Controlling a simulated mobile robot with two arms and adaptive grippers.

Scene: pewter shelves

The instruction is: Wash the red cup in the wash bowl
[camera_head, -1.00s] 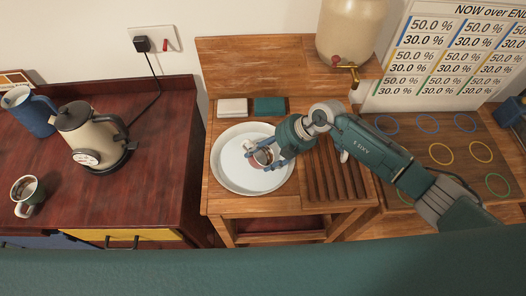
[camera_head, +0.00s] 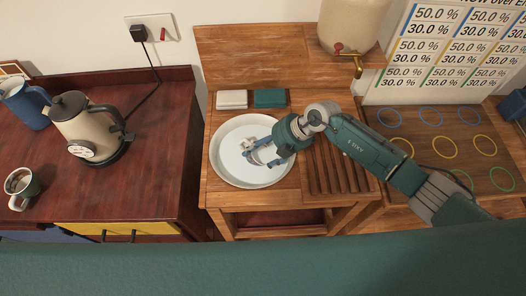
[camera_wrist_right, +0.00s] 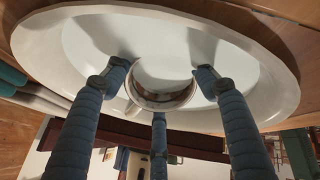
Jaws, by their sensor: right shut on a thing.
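The white wash bowl (camera_head: 229,172) sits on the wooden stand, and its basin also fills the right wrist view (camera_wrist_right: 270,85). My right gripper (camera_head: 262,152) reaches in from the right over the bowl, fingers inside its rim. It is shut on the cup (camera_wrist_right: 163,93), which sits among the blue-grey fingers in the right wrist view. There I see its pale round rim and a brownish inside. In the head view the fingers hide most of the cup, and its red outside hardly shows. I cannot tell whether it touches the bowl's bottom. My left gripper is not in view.
A slatted rack (camera_head: 338,165) lies right of the bowl. A dispenser (camera_head: 348,25) with a brass tap stands behind. White (camera_head: 232,99) and teal (camera_head: 270,98) blocks lie behind the bowl. A kettle (camera_head: 88,130), blue jug (camera_head: 24,104) and another cup (camera_head: 21,187) stand left.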

